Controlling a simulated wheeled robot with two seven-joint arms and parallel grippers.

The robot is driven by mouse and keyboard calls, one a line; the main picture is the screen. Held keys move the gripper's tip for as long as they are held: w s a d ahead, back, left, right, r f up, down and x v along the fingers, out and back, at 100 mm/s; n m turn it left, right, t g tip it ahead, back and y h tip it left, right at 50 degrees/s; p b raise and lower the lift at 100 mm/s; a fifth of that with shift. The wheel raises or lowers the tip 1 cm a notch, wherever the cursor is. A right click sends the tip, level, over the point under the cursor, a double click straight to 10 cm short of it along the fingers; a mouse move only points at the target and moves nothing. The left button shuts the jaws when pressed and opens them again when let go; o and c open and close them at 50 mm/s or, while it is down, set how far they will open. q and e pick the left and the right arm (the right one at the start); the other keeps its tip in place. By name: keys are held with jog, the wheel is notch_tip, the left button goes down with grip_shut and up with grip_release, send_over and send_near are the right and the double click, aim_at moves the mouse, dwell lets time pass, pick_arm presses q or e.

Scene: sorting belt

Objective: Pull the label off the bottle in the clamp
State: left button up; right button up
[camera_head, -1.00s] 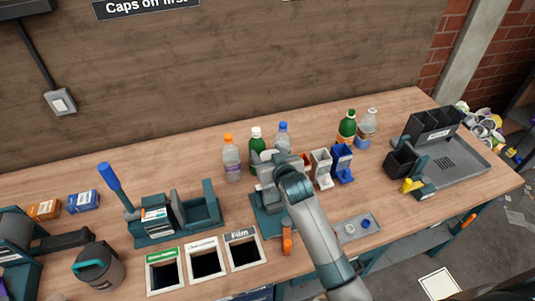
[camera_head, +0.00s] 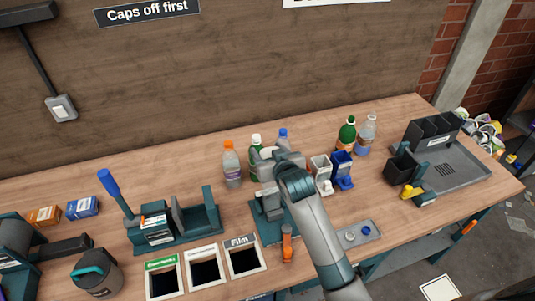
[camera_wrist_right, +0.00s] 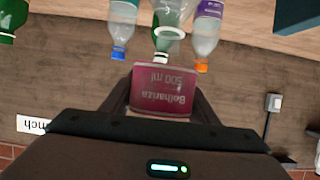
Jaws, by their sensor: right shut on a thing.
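My right gripper (camera_head: 262,157) is above and just behind the bench clamp (camera_head: 268,207), which has grey jaws, a teal base and an orange handle. In the right wrist view, my right gripper (camera_wrist_right: 160,92) is shut on a pink label (camera_wrist_right: 160,90) printed "Bolhariza 500 ml", which appears upside down between the fingers. A pale ring (camera_wrist_right: 170,33), perhaps a bottle mouth, shows just beyond the label. I cannot tell whether the label still touches a bottle. The clamped bottle is not clear in the head view, where my arm covers part of that area. My left gripper is not in view.
Bottles with orange (camera_head: 231,165), white (camera_head: 256,141) and blue (camera_head: 283,136) caps stand behind the clamp. A small tray (camera_head: 358,233) is at right. A blue-handled device (camera_head: 175,228) stands left.

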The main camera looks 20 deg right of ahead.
jog(key=shift+r, duration=0.35)
jog(key=shift+r, duration=0.1)
jog(key=shift+r, duration=0.95)
